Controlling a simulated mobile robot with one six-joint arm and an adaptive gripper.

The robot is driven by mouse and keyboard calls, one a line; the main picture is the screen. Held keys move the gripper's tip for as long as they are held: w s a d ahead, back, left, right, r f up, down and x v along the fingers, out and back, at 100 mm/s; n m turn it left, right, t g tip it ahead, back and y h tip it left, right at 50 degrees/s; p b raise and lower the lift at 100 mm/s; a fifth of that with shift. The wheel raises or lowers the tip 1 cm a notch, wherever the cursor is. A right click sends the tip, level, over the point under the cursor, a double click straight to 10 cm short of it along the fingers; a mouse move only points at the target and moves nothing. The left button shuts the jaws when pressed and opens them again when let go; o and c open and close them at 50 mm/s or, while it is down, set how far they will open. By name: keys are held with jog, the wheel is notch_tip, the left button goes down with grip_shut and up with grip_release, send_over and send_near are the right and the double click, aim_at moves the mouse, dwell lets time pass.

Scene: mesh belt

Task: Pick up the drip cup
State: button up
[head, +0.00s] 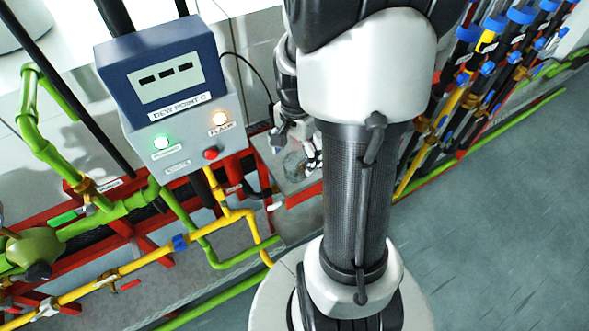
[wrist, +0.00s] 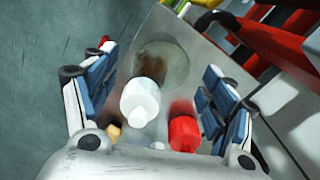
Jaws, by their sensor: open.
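In the wrist view, a white rounded piece with a narrower near end (wrist: 140,100) shows between the fingers of my gripper (wrist: 159,62), closer to the left one. It may be the drip cup, but I cannot tell for sure. My gripper is open, and no finger visibly closes on the piece. A red cylinder (wrist: 184,133) is beside it, nearer the right finger. Beyond them is a round grey patch with a brown stain (wrist: 165,62) on a grey plate (wrist: 208,58). In the head view, my gripper (head: 298,138) is low behind my arm, which hides part of that area.
In the head view, a dew point box (head: 170,85) with lit lamps and a red button stands left of my arm. Red rails (head: 150,236) and yellow and green pipes run below it. More pipes (head: 440,110) stand at right. Grey floor (head: 500,220) is clear.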

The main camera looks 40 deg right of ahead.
aim_at(296, 165)
jog(key=shift+w+d+f+b, duration=0.1)
jog(key=shift+f+b, duration=0.8)
jog(key=shift+f, duration=1.85)
jog(key=shift+c, duration=0.2)
jog(key=c, duration=1.1)
